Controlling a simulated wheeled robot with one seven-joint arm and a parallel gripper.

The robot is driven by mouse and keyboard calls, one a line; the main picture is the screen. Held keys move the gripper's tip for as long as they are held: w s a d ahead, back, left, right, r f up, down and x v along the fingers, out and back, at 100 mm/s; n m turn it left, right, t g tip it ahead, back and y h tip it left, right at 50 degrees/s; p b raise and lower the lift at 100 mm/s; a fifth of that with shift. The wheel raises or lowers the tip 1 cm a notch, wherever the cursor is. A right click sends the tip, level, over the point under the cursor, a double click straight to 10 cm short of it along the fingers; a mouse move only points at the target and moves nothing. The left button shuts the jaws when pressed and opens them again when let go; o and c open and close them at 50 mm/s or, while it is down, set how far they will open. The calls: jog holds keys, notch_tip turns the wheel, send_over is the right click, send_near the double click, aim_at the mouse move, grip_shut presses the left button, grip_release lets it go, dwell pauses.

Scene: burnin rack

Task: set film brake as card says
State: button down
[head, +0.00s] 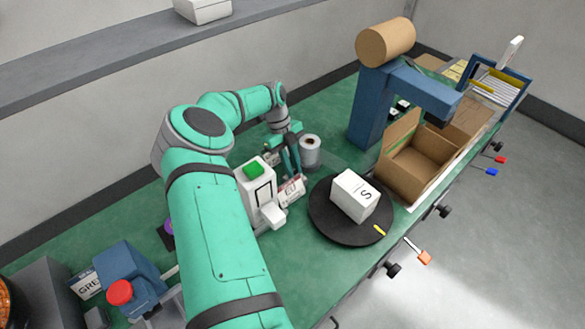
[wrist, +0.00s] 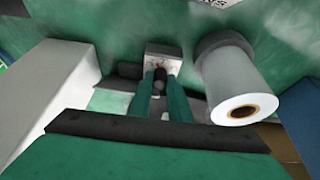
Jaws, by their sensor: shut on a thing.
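My gripper (wrist: 160,82) is shut on a small dark knob (wrist: 160,73) in the wrist view. A white film roll (wrist: 240,90) stands just right of the gripper. In the head view my gripper (head: 288,158) is left of the film roll (head: 310,150), behind the white machine, and the knob is hidden. Part of a white lettered card (wrist: 235,3) shows at the top edge, unreadable.
A white machine with a green top (head: 254,170) stands close to my gripper. A black turntable (head: 340,232) carries a white box (head: 355,195) marked S. An open cardboard box (head: 415,165) and a blue post (head: 370,105) stand to the right.

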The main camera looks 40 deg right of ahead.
jog(key=shift+m+y, duration=0.3)
jog(key=shift+m, duration=0.5)
jog(key=m, duration=0.2)
jog(key=m+y, duration=0.1)
jog(key=shift+s+d, duration=0.25)
jog(key=shift+d, duration=0.05)
jog(key=shift+m+t+y, duration=0.3)
jog(key=shift+m+y, duration=0.2)
jog(key=shift+m, duration=0.7)
jog(key=c, duration=1.6)
grip_release()
jog(key=shift+c, duration=0.2)
jog(key=shift+w, duration=0.1)
jog(key=v, duration=1)
jog(key=shift+r, duration=0.4)
